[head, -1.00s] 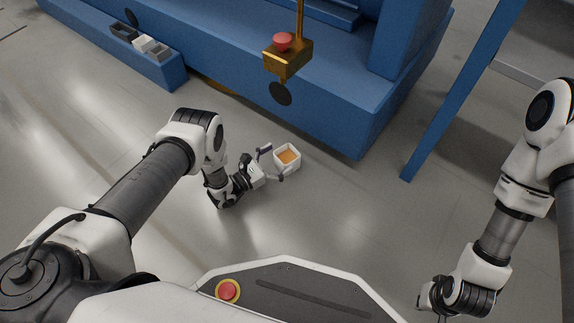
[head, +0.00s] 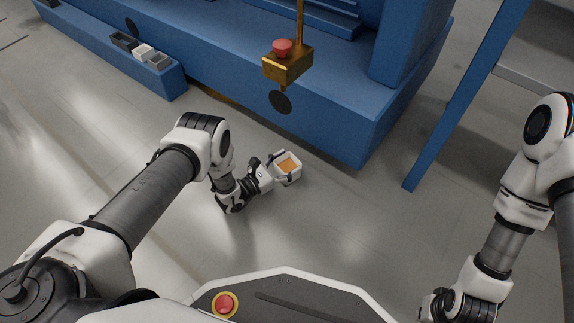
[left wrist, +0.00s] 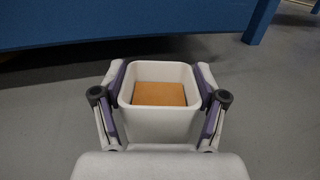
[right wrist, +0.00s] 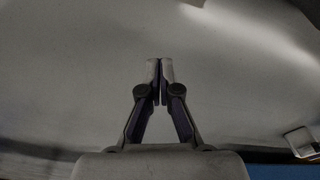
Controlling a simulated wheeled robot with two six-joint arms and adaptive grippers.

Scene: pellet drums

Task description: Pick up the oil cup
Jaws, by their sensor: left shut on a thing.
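The oil cup (head: 291,177) is a white, square, open-topped cup with orange-brown content, low over the floor in front of the blue machine. In the left wrist view the cup (left wrist: 160,126) is upright, its rim facing up. My left gripper (head: 283,167) is shut on it, one finger along each side wall. Whether its base touches the floor, I cannot tell. My right gripper (right wrist: 160,70) is shut and empty, its fingertips together, far to the right of the cup; its tips are cut off in the head view.
The blue machine base (head: 330,140) stands just behind the cup. A yellow box with a red button (head: 282,48) hangs above it. A blue post (head: 440,130) stands to the right. Small bins (head: 143,52) sit on the ledge at upper left. Floor right of the cup is clear.

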